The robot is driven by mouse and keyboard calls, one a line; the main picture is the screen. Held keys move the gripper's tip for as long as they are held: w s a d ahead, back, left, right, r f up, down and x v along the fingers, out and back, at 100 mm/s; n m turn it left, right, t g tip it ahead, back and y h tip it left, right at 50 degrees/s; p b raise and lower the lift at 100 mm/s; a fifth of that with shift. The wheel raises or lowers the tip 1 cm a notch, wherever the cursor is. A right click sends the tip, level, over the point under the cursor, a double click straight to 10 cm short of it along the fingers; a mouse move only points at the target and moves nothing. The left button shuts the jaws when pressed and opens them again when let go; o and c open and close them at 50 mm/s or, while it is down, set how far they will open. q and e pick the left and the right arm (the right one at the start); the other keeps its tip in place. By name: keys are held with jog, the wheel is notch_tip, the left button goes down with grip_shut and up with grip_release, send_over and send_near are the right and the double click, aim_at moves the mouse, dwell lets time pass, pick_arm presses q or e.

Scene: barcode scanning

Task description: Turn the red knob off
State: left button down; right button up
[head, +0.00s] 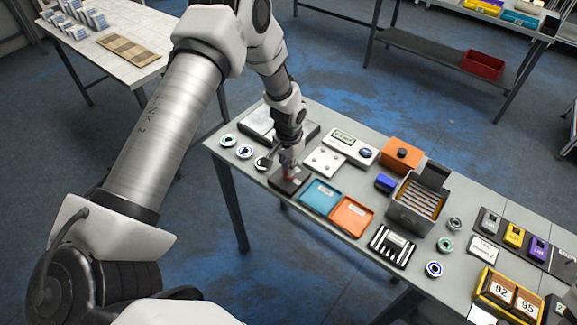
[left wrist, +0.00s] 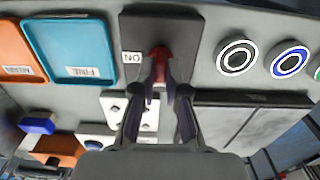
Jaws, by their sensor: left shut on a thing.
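The red knob (left wrist: 159,57) sits on a dark base plate (left wrist: 188,30) with a small white "ON" label (left wrist: 132,58) beside it in the left wrist view. My left gripper (left wrist: 160,88) is over the plate with its fingers shut on the red knob. In the head view the left gripper (head: 287,167) reaches down to the dark base (head: 286,184), where a little red shows between the fingers. The knob's exact angle is partly hidden by the fingers. My right gripper is not in view.
A teal tray (head: 319,197) and an orange tray (head: 351,216) lie right of the base. A white board with buttons (head: 324,161) is behind it. Round discs (head: 244,152) lie to the left. A grey box (head: 414,208) stands further right.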

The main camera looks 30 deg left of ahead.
pick_arm(q)
jog(key=shift+s+f, duration=0.15)
jog(key=shift+s, duration=0.05)
jog(key=c, duration=1.3)
grip_release()
jog(key=shift+o, duration=0.5)
jog(key=shift+w, duration=0.1)
notch_tip(320, 180, up, 12)
jog(key=shift+f, duration=0.1)
